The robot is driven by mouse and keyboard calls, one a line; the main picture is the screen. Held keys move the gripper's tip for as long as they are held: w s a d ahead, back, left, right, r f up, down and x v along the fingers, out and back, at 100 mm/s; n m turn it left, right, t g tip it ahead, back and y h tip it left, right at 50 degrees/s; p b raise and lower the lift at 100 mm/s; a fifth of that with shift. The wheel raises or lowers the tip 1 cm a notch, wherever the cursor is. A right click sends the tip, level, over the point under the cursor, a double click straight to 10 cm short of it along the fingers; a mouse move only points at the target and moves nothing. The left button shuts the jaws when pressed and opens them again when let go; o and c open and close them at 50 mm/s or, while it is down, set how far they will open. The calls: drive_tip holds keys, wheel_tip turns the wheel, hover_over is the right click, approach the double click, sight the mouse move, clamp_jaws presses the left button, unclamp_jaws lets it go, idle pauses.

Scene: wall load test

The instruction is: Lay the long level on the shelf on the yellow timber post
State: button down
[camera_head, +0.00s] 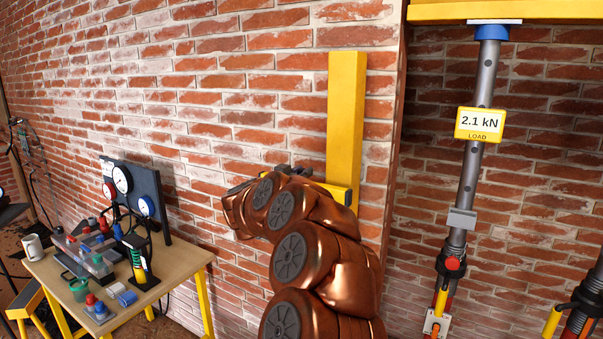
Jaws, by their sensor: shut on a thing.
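The yellow timber post (347,110) stands upright against the brick wall, right of the middle of the head view. My copper arm rises in front of its lower part. My gripper (290,171) shows only as small dark parts just above the arm, left of the post; its fingertips are mostly hidden. A yellow bar with a dark end, which looks like the long level (332,189), shows behind the arm and across the front of the post. Most of it is hidden. My gripper is shut on it. I cannot make out the shelf, or whether the level touches it.
A wooden workbench (180,262) at the lower left holds a gauge board (141,188), a parts tray and small tools. Right of the post, a grey prop (483,90) with a "2.1 kN" display (480,124) stands under a yellow beam (500,11). Brick wall lies between bench and post.

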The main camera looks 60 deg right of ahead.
drive_tip(key=c, duration=0.9)
unclamp_jaws()
drive_tip(key=shift+a, duration=0.15)
drive_tip(key=a, duration=1.1)
drive_tip(key=shift+s+a, duration=0.3)
drive_tip(key=shift+a, duration=0.1)
